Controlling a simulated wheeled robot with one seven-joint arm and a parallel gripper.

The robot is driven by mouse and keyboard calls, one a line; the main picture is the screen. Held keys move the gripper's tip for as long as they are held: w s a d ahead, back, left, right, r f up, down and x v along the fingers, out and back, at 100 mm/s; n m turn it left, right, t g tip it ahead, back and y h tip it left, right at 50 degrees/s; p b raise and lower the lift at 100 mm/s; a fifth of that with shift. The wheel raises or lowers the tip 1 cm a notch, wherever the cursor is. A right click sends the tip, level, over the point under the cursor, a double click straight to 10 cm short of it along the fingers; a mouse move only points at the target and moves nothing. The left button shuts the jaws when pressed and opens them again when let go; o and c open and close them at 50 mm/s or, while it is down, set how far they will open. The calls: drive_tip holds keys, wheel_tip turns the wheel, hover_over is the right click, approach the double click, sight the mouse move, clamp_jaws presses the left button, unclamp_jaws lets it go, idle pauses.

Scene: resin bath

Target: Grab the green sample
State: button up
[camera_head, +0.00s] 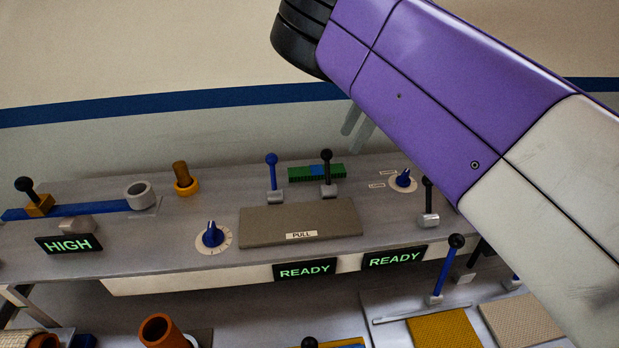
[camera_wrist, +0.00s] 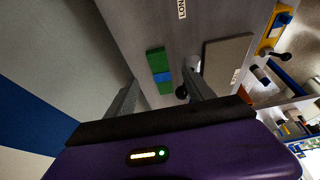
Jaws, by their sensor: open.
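The green sample (camera_head: 330,173) is a low green bar with a blue band across its middle. It lies at the back of the grey bench top, behind the levers. It also shows in the wrist view (camera_wrist: 155,57), framed between my two fingers. My gripper (camera_wrist: 160,77) is open and empty, with its fingers pointing toward the bench. In the head view my gripper (camera_head: 355,120) is partly hidden by my purple wrist and hangs above and behind the bar. Whether any finger is level with the bar is not clear.
A blue lever (camera_head: 272,172) and a black lever (camera_head: 327,172) stand in front of the bar, the black one close to it. A flat PULL lid (camera_head: 270,225) lies nearer.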

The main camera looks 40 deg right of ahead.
sight(336, 168)
drive_tip(key=shift+w+a+f, duration=0.15)
drive_tip(key=shift+w+f, duration=0.2)
drive_tip(key=shift+f, duration=0.4)
drive_tip(key=shift+p+x, duration=1.1)
drive_tip(key=shift+x, duration=2.45)
drive_tip(key=shift+s, duration=0.2)
clamp_jaws()
drive_tip(key=shift+r, duration=0.1)
